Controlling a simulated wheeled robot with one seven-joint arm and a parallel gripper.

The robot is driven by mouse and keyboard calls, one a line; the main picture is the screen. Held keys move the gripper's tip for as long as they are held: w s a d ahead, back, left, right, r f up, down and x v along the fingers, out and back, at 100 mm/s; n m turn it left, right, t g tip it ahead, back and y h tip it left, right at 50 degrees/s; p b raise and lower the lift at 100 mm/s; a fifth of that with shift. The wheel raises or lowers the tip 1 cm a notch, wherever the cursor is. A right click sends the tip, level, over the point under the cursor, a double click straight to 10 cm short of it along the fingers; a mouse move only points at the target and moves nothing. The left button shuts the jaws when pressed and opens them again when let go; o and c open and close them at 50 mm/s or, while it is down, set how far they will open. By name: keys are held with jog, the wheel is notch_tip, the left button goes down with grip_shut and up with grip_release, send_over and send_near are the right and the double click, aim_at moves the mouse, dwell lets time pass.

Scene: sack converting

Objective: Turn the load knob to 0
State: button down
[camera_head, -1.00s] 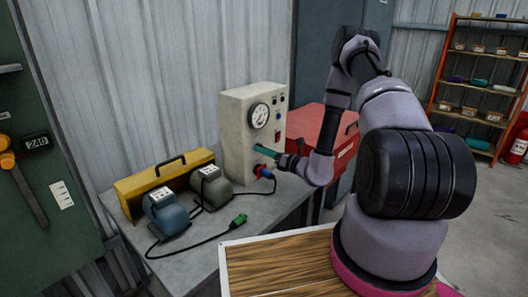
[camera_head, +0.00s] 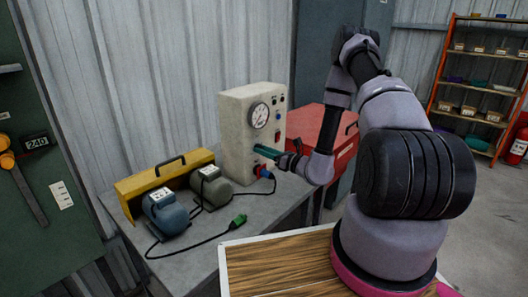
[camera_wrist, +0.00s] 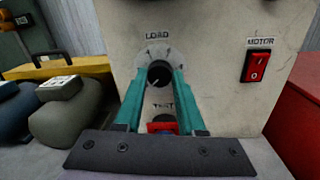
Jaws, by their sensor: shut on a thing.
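The load knob (camera_wrist: 159,73) is a round black knob on a pale dial under the word LOAD, on the front of a cream test box (camera_head: 234,137). My gripper (camera_wrist: 160,80) has teal fingers, one on each side of the knob, closed on it. In the head view my gripper (camera_head: 266,152) reaches the box front from the right, and its fingers hide the knob there. A light line on the knob points to the lower left in the wrist view. The dial's marks are too small to read.
A red MOTOR switch (camera_wrist: 256,63) is right of the knob. A blue and red plug (camera_head: 263,172) sits below it at the TEST socket. Two motors (camera_head: 168,214), a yellow case (camera_head: 143,191) and a green-ended cable (camera_head: 238,220) share the bench. A red box (camera_head: 331,128) stands right.

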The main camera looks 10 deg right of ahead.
jog(key=c, duration=0.5)
grip_release()
jog(key=shift+s+d, duration=0.1)
jog(key=v, duration=1)
jog(key=shift+s+d+f, duration=0.1)
jog(key=shift+s+d, duration=0.1)
jog(key=shift+s, duration=0.1)
